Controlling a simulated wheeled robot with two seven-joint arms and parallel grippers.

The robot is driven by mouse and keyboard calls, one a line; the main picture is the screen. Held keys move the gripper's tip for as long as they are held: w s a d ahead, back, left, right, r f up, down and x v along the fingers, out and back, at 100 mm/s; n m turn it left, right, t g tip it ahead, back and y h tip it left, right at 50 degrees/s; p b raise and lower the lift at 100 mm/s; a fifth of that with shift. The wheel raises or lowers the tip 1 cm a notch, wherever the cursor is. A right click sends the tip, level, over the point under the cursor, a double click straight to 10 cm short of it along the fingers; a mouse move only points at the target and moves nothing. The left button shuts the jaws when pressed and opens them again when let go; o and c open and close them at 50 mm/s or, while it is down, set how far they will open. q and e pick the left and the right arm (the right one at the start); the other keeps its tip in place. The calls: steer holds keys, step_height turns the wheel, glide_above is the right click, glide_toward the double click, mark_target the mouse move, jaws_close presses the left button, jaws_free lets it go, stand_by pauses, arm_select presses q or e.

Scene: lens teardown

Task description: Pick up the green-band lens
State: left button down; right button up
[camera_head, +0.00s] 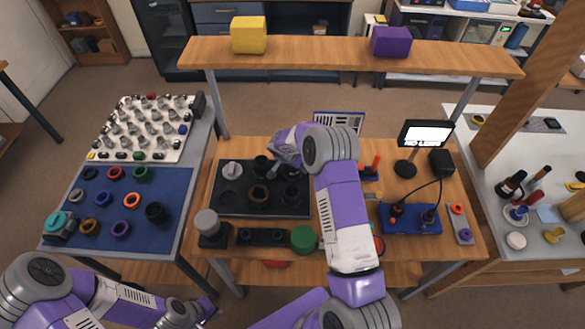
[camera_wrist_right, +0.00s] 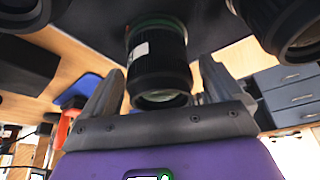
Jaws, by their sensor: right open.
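The green-band lens (camera_wrist_right: 158,60) is a black barrel with a green ring and a small white label, seen close in the right wrist view. My right gripper (camera_wrist_right: 160,88) is open, with one finger on each side of the lens and gaps visible between. In the head view this gripper (camera_head: 284,152) is over the back of the dark lens tray (camera_head: 240,209), and the green band cannot be made out there. My left gripper (camera_head: 200,312) is low at the bottom left, off the table; its jaws are too small to judge.
Other lenses stand close by, including a dark one (camera_wrist_right: 290,25) at the right wrist view's upper right. A wooden shelf (camera_head: 350,58) spans above the table. A blue mat (camera_head: 100,205) with coloured rings lies left. A monitor (camera_head: 427,134) stands right of the tray.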

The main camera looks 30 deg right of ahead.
steer(key=shift+d+f, duration=0.1)
steer(key=shift+f, duration=0.15)
steer(key=c, duration=1.3)
steer(key=shift+c, duration=0.2)
steer(key=shift+w+r, duration=0.1)
steer(key=shift+r, duration=0.05)
